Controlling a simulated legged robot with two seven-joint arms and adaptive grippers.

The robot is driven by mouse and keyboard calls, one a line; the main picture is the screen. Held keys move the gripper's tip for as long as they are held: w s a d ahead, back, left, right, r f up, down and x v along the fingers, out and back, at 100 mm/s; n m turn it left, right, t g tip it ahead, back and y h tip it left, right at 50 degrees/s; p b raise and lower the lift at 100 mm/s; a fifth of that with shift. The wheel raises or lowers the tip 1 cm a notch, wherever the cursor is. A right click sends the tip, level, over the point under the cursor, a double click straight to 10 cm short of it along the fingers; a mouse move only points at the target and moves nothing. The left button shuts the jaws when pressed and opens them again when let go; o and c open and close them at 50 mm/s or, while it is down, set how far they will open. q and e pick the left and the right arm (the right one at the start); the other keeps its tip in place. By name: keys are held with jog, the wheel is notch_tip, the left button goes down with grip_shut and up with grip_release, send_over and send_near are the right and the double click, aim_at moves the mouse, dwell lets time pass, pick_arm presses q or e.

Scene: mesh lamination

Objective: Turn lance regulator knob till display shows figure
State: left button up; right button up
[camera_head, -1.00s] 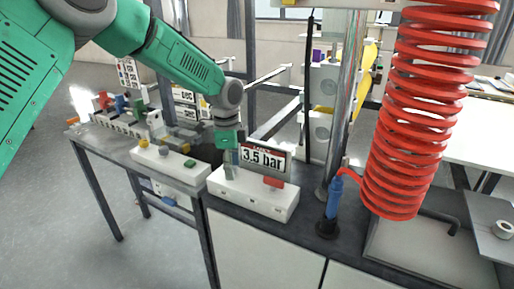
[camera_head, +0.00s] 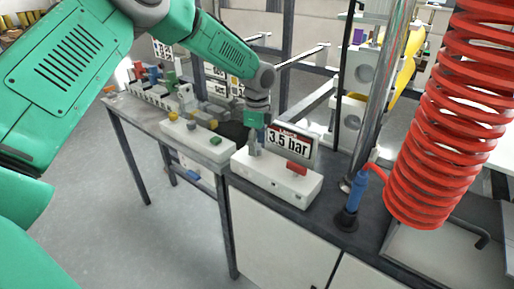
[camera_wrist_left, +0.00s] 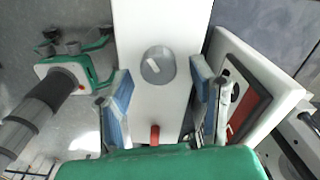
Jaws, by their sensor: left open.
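The lance regulator is a white box (camera_head: 276,180) on the dark bench top, with a display (camera_head: 291,144) reading "3.5 bar". My left gripper (camera_head: 254,142) points down over the box's left end, beside the display. In the left wrist view, the grey round knob (camera_wrist_left: 158,66) with a white pointer mark lies between the two blue-padded fingers of my left gripper (camera_wrist_left: 160,85). The fingers are open, with visible gaps on both sides of the knob. In the head view the gripper hides the knob.
A red lever (camera_head: 297,168) is on the box's right part. A white control box (camera_head: 198,138) with coloured buttons stands to the left. A blue lance (camera_head: 355,193) and red coiled hose (camera_head: 445,120) are to the right, by a metal post (camera_head: 378,90).

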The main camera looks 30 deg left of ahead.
pick_arm(q)
jog(key=shift+f, duration=0.65)
jog(key=shift+a+f, duration=0.1)
jog(key=shift+f, duration=0.05)
jog(key=shift+a, duration=0.1)
jog(key=shift+a, duration=0.1)
jog(key=c, duration=1.1)
jog(key=shift+c, duration=0.2)
